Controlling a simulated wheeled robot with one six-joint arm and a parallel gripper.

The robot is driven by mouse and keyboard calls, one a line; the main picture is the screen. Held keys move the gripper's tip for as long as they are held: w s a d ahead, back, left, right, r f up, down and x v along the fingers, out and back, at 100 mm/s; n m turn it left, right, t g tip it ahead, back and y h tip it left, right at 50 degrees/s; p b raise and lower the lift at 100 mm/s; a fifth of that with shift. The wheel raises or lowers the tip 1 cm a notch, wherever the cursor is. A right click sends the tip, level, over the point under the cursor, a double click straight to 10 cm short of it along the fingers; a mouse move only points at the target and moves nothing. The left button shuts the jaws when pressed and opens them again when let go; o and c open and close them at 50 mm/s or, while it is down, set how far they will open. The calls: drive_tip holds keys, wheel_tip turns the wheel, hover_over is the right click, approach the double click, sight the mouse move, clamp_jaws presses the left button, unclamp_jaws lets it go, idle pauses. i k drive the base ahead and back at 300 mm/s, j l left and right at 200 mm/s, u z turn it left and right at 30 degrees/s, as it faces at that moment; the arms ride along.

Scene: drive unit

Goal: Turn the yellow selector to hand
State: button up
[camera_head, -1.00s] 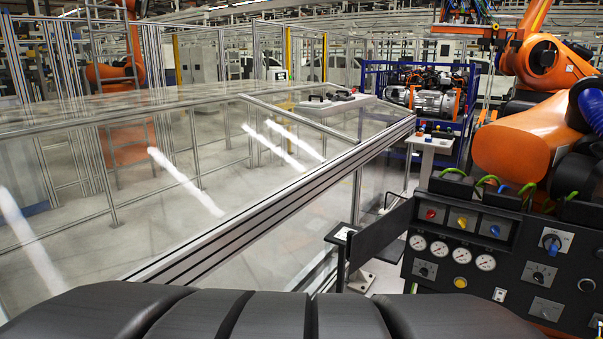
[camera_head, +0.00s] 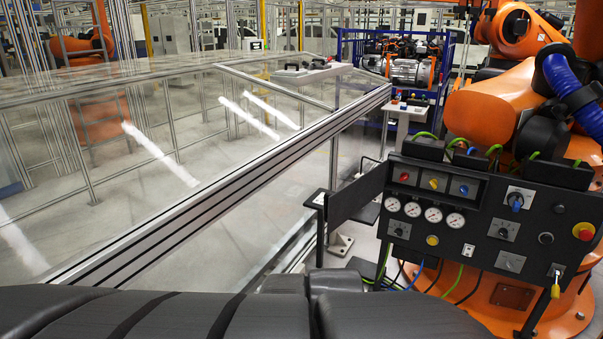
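The dark control panel (camera_head: 470,220) stands at the right, facing me at an angle. In its top row a small yellow selector (camera_head: 434,183) sits between a red one (camera_head: 404,177) and a blue one (camera_head: 464,189). They are too small to read their positions or labels. A round yellow button (camera_head: 432,240) is lower on the panel, below the gauges. A yellow-handled part (camera_head: 555,287) hangs at the lower right. My gripper is not in view.
Several gauges (camera_head: 413,209), a larger blue knob (camera_head: 516,201) and a red emergency stop (camera_head: 584,231) share the panel. A dark flat arm (camera_head: 358,203) juts out left of it. A glass-walled enclosure (camera_head: 180,180) fills the left. An orange robot (camera_head: 500,105) stands behind the panel.

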sight(433, 182)
drive_tip(key=z, duration=1.1)
